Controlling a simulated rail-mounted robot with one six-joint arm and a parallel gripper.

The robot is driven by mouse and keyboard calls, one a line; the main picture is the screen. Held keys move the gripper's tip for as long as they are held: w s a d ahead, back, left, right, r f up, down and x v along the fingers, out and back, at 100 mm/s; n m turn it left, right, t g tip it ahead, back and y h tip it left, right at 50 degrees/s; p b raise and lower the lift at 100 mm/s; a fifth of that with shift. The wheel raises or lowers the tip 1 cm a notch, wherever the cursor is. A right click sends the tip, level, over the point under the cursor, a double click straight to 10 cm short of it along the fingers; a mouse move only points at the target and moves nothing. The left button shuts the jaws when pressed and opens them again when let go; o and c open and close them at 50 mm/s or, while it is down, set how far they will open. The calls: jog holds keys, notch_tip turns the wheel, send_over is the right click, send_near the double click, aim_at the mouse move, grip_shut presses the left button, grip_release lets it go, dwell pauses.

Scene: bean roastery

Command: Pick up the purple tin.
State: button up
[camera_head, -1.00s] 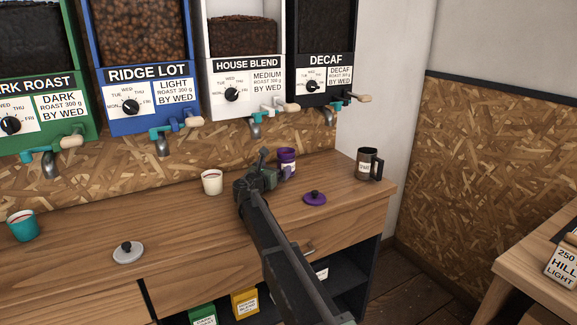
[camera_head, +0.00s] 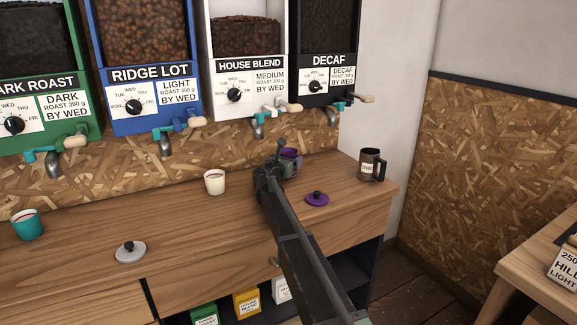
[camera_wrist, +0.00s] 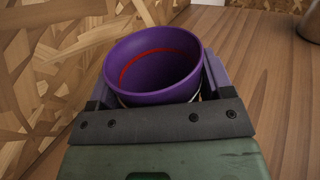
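The purple tin (camera_head: 293,154) stands at the back of the wooden counter, below the decaf dispenser. It is partly hidden behind my gripper (camera_head: 283,161). In the wrist view the purple tin (camera_wrist: 147,88) is upright, without a lid, with a red line inside its rim. My gripper (camera_wrist: 158,84) has one finger on each side of it, spread about as wide as the tin. A narrow gap seems to show at the right finger; contact at the left is unclear. A purple lid (camera_head: 317,200) with a dark knob lies on the counter in front of the tin.
A white cup (camera_head: 214,183) stands left of my gripper and a teal cup (camera_head: 27,226) farther left. A dark mug (camera_head: 371,166) stands to the right. A white lid (camera_head: 130,253) lies near the front. Dispenser taps (camera_head: 333,112) overhang the back of the counter.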

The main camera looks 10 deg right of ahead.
jog(key=c, duration=0.5)
